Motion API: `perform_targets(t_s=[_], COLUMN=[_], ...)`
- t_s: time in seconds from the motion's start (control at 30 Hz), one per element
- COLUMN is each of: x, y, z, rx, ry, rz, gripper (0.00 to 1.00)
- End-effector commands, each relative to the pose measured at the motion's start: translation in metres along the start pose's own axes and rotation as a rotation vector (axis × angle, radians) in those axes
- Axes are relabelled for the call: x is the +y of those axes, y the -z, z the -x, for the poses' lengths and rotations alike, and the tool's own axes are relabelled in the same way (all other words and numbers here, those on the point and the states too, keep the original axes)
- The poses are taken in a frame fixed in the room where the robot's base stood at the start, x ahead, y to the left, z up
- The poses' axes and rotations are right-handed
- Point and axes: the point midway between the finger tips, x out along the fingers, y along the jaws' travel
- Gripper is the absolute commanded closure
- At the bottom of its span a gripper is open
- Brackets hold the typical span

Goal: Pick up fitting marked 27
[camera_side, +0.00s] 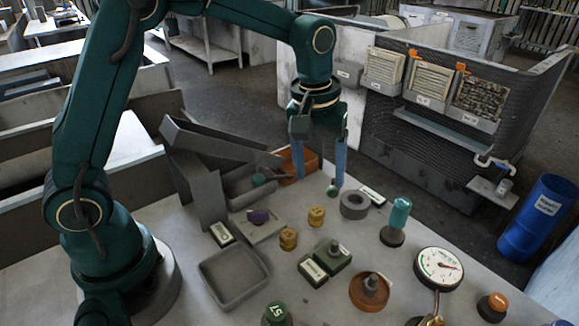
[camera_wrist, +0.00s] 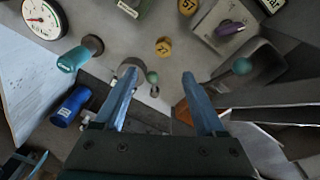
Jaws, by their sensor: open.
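Two yellow fittings stand on the grey table in the side view, one farther back (camera_side: 316,215) and one nearer the camera (camera_side: 288,238). The wrist view also shows them, one near the top middle (camera_wrist: 163,46) and one at the top edge (camera_wrist: 187,6). Their marks are too small and blurred to tell surely which reads 27. My gripper (camera_side: 320,186) is open and empty, pointing down above the back part of the table, behind the farther yellow fitting. In the wrist view its blue fingers (camera_wrist: 160,74) are wide apart, with a small green knob (camera_wrist: 152,77) showing between them.
A grey ring (camera_side: 355,205) and a teal-handled piece (camera_side: 397,220) stand to the right. A purple piece (camera_side: 258,217) on a block, an empty grey tray (camera_side: 233,275), and a green block (camera_side: 326,262) surround the yellow fittings. Grey bins (camera_side: 205,145) stand at the back left.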

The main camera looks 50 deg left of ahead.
Motion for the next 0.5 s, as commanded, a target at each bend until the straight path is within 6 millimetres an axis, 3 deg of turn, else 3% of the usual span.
perform_targets(t_s=[0.1, 0.5], x=[0.002, -0.003], y=[-0.002, -0.014], z=[-0.028, -0.074], rx=[-0.055, -0.107], ry=[0.036, 0.07], rz=[-0.009, -0.019], gripper=[0.28, 0.28])
